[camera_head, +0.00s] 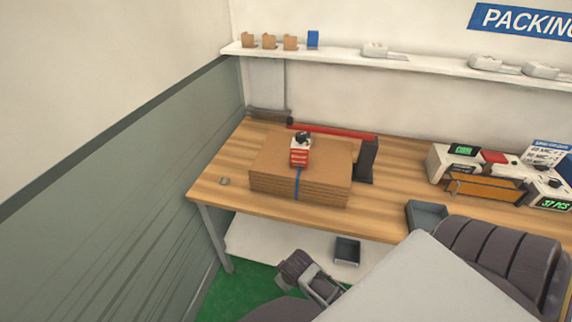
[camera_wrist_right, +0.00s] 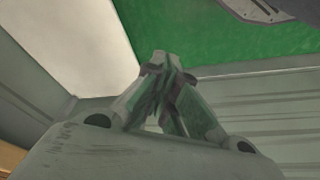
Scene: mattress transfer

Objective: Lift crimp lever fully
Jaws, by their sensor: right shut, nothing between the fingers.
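A cardboard stack (camera_head: 300,188) lies on the wooden table, with a blue strap (camera_head: 296,186) down its front. A small red and white device with a dark top (camera_head: 300,152) sits on the stack. A long red bar (camera_head: 330,131) runs behind the stack to a dark upright post (camera_head: 367,158); I cannot tell which part is the crimp lever. My left arm's grey end (camera_head: 321,284) is below the table's front edge, apart from the stack; its fingers are not clear. My right gripper (camera_wrist_right: 168,75) is shut and empty in the right wrist view, against wall and green floor.
A grey tray (camera_head: 427,214) is at the table's front edge, and a dark bin (camera_head: 347,250) is on the lower shelf. Packing machines (camera_head: 490,172) stand at the right. The wall shelf (camera_head: 350,55) holds small boxes. The table's left end is mostly clear.

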